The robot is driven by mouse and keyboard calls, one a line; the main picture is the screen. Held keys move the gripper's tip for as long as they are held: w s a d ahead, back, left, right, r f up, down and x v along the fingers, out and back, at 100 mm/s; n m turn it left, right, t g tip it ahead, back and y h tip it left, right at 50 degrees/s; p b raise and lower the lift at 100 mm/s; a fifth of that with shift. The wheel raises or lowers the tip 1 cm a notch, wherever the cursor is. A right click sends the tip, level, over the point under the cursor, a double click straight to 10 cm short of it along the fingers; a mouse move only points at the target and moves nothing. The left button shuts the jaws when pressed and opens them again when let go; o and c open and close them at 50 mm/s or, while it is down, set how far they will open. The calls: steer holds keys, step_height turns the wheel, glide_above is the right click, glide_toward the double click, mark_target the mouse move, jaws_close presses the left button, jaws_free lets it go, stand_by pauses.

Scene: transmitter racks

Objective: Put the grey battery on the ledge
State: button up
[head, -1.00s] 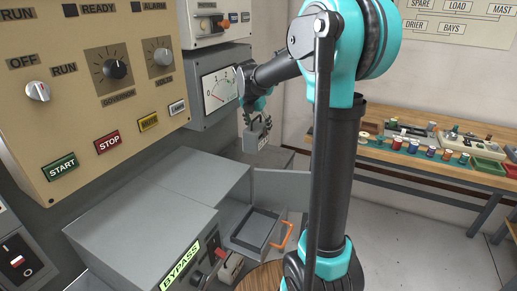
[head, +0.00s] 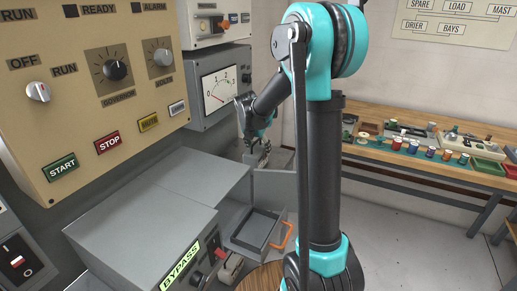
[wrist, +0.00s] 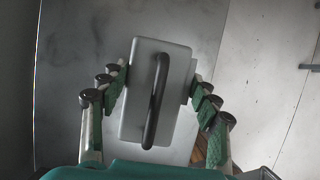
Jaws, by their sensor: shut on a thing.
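The grey battery (wrist: 135,100) is a block with a dark bar handle along its top. In the wrist view it sits between the fingers of my gripper (wrist: 160,90), which touch it on both sides. In the head view my gripper (head: 258,148) is low beside the gauge panel, above the grey cabinet's far end. The battery is largely hidden there. A small grey surface (head: 282,159) shows just right of the gripper, and it may be the ledge. I cannot tell whether the battery touches it.
A grey cabinet (head: 150,205) with a BYPASS label stands in front, with an open tray (head: 258,228) and orange handle (head: 287,235) beside it. The control panel (head: 100,80) rises at left. A wooden bench (head: 420,165) with spools stands at right. The floor between is clear.

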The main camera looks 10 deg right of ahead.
steer(key=shift+f, duration=0.1)
steer(key=o, duration=1.9)
steer(key=v, duration=1.2)
